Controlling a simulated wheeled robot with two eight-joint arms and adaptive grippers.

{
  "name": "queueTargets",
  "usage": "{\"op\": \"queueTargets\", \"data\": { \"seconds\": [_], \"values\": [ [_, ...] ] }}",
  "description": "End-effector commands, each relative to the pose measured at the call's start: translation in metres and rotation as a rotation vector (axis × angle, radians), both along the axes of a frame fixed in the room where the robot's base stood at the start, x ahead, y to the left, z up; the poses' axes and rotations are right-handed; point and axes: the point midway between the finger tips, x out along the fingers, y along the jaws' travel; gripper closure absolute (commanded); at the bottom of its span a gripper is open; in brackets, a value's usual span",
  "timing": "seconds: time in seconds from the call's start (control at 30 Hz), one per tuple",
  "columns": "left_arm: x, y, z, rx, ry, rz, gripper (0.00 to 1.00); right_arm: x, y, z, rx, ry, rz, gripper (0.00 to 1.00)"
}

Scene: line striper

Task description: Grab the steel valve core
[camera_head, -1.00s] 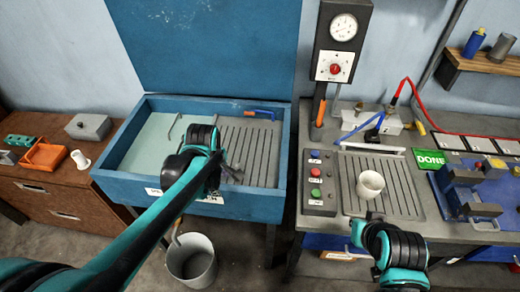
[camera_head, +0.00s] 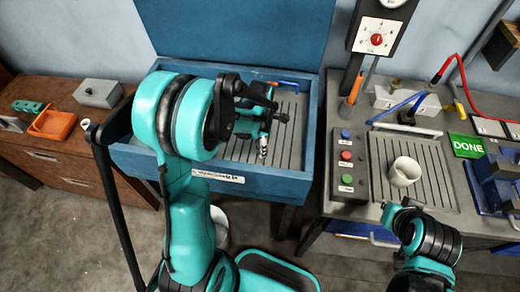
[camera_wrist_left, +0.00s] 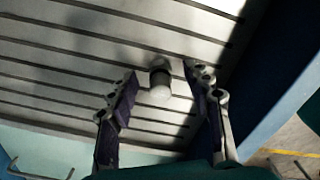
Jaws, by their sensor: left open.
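The steel valve core (camera_wrist_left: 160,78) appears to be the small grey cylindrical piece with a pale rounded end on the slatted drain board in the left wrist view. It lies between and slightly beyond the two fingers of my left gripper (camera_wrist_left: 162,104), which is open and does not visibly touch it. In the head view my left gripper (camera_head: 274,132) is over the slatted right part of the blue sink bench (camera_head: 316,150). I cannot make out the core there. My right arm's teal end (camera_head: 396,214) is at the lower right; its finger state is unclear.
The bench's raised blue wall lies right of the gripper in the wrist view. A blue-handled tool (camera_head: 286,83) lies at the back. To the right are a button box (camera_head: 346,160), a white cup (camera_head: 404,172) and a green DONE sign (camera_head: 466,146). An orange tray (camera_head: 52,124) sits left.

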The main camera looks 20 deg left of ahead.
Motion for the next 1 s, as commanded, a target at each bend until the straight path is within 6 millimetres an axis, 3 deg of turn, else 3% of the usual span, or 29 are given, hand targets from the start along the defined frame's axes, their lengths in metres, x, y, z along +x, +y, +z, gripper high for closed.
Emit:
{"op": "queueTargets", "data": {
  "seconds": [0.1, 0.3, 0.47, 0.5, 0.83, 1.0],
  "values": [
    [0.000, 0.000, -0.012, 0.000, 0.000, 0.000, 0.50, 0.000, 0.000, -0.005, 0.000, 0.000, 0.000, 1.00],
    [0.000, 0.000, -0.011, 0.000, 0.000, -0.001, 0.53, 0.000, 0.000, -0.004, 0.000, 0.000, 0.000, 1.00],
    [0.000, 0.000, -0.011, 0.000, 0.000, -0.001, 0.95, 0.000, 0.000, -0.004, 0.000, 0.000, 0.000, 1.00],
    [0.000, 0.000, -0.011, 0.000, 0.000, -0.001, 1.00, 0.000, 0.000, -0.004, 0.000, 0.000, 0.000, 1.00],
    [0.000, 0.000, -0.009, 0.001, -0.001, -0.001, 1.00, 0.000, 0.000, -0.003, 0.000, 0.000, 0.000, 1.00],
    [0.000, 0.000, 0.003, 0.001, -0.001, -0.001, 1.00, 0.000, 0.000, 0.003, 0.000, 0.000, 0.000, 1.00]
  ]
}}
